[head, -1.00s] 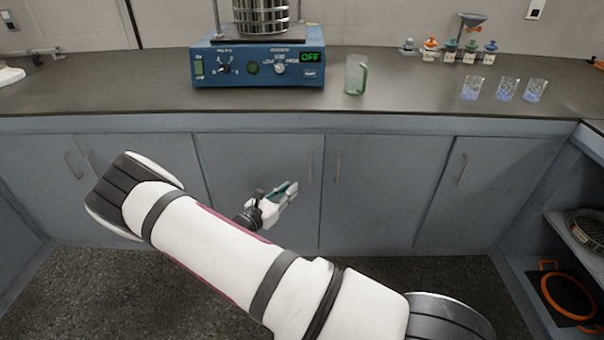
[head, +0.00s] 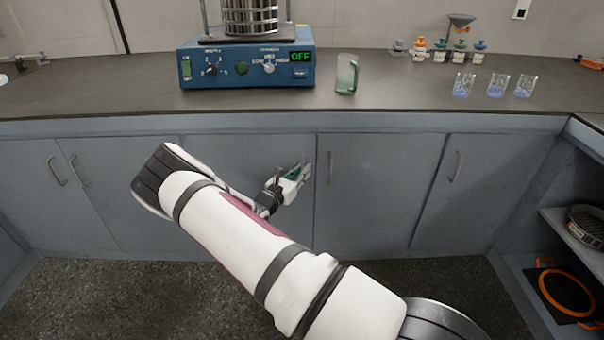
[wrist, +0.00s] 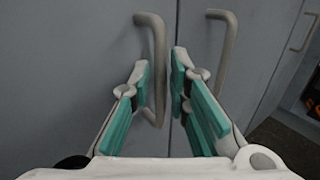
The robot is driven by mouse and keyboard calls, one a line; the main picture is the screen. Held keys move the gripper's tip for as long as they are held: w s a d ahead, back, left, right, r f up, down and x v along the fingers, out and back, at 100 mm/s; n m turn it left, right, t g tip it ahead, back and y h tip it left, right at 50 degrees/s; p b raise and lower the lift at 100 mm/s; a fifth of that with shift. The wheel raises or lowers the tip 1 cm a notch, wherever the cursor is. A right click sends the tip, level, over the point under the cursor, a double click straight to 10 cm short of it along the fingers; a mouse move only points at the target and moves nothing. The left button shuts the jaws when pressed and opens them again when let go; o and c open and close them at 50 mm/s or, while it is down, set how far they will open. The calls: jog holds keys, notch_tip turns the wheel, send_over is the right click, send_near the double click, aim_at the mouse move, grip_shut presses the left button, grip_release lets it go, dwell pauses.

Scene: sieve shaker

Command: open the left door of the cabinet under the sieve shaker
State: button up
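The blue sieve shaker (head: 248,66) stands on the counter and its display reads OFF. Below it, the left cabinet door (head: 235,160) is a flat blue-grey panel, closed. Its bar handle is near its right edge, mostly hidden by my gripper in the head view; in the wrist view the left handle (wrist: 160,75) shows upright between my two fingers. My gripper (head: 301,170) is open, with teal finger pads on either side of that handle in the wrist view (wrist: 161,68). A gap shows beside the right finger; I cannot tell whether the left finger touches the bar.
The neighbouring door's handle (head: 331,167) is just right of my gripper; it also shows in the wrist view (wrist: 224,55), close to the right finger. Open shelves (head: 570,240) are at right.

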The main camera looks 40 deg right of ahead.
jog(key=shift+w+d, duration=0.1)
jog(key=shift+d, duration=0.25)
jog(key=shift+c, duration=0.6)
grip_shut()
